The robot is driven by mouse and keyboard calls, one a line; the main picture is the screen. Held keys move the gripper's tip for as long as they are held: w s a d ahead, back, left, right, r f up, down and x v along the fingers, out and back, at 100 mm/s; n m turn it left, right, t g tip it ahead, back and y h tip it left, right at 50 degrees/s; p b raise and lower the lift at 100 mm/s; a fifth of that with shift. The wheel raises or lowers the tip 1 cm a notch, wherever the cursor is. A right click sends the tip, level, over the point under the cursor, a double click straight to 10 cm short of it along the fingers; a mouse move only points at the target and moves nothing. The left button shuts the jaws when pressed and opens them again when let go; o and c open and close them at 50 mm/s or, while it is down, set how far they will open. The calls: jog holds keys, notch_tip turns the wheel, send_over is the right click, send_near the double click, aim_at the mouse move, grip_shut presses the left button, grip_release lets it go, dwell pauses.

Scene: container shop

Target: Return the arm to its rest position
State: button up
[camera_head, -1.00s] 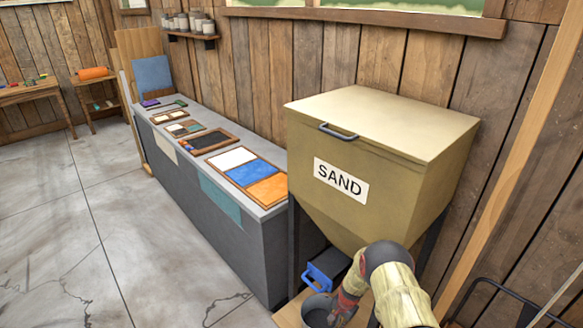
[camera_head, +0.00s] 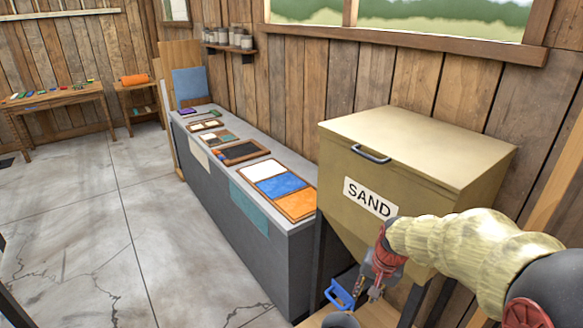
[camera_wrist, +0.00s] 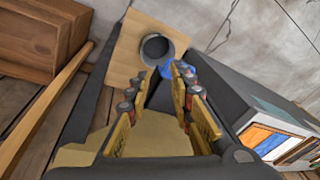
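My gripper (camera_head: 366,288) hangs in front of the sand bin's lower part, pointing down, with my arm coming in from the right. In the wrist view my gripper (camera_wrist: 160,73) has its two fingers spread, with nothing held between them. A grey bucket (camera_head: 341,320) stands below it at the bottom edge of the head view, mostly cut off. The wrist view shows the round bucket (camera_wrist: 157,48) on a wooden board (camera_wrist: 122,66), beyond the fingertips and apart from them.
The sand bin (camera_head: 420,160) stands right beside my arm, with a blue handle (camera_head: 340,293) under it. A long grey counter (camera_head: 265,245) with framed panels runs along the plank wall. A wooden table (camera_head: 60,98) stands far left. The concrete floor (camera_head: 75,230) at left is clear.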

jog(key=s+r+n+t, duration=0.1)
jog(key=s+r+n, duration=0.1)
jog(key=s+r, duration=0.6)
jog(key=s+r+n+t, duration=0.2)
jog(key=s+r, duration=0.6)
jog(key=s, duration=0.6)
jog(key=shift+s+a+n+h, duration=0.35)
jog(key=shift+a+n+h, duration=0.1)
jog(key=shift+n, duration=0.15)
